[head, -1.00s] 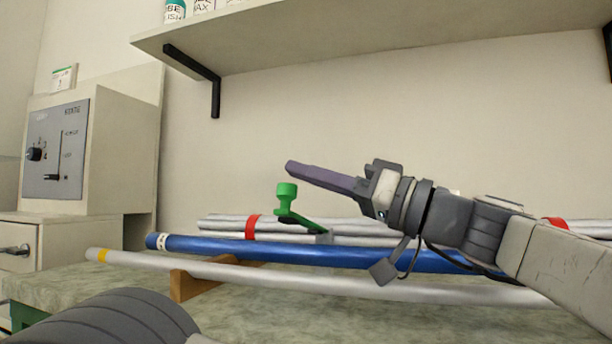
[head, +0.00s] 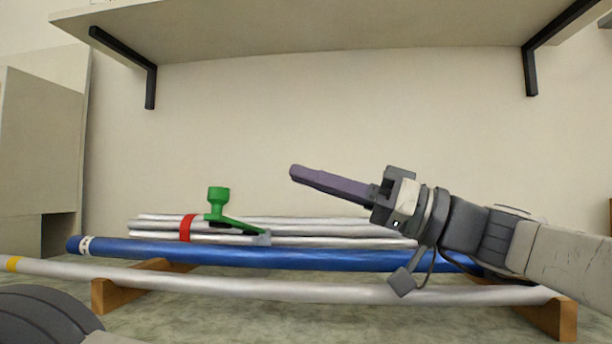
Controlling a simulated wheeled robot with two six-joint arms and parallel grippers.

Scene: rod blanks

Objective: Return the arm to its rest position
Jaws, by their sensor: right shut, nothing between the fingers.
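My right arm reaches in from the right side of the head view. Its gripper (head: 294,173) is shut and empty, with purple fingers pointing left and slightly up. The gripper is in the air in front of the wall, above the rods in the picture and not touching them. My left gripper is not in view.
A blue rod (head: 240,254) and a silver rod (head: 240,286) with a yellow band rest on wooden supports (head: 112,294). Silver rods with a red band (head: 186,228) lie behind. A green-handled tool (head: 218,200) sits there. A shelf (head: 330,30) overhangs above.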

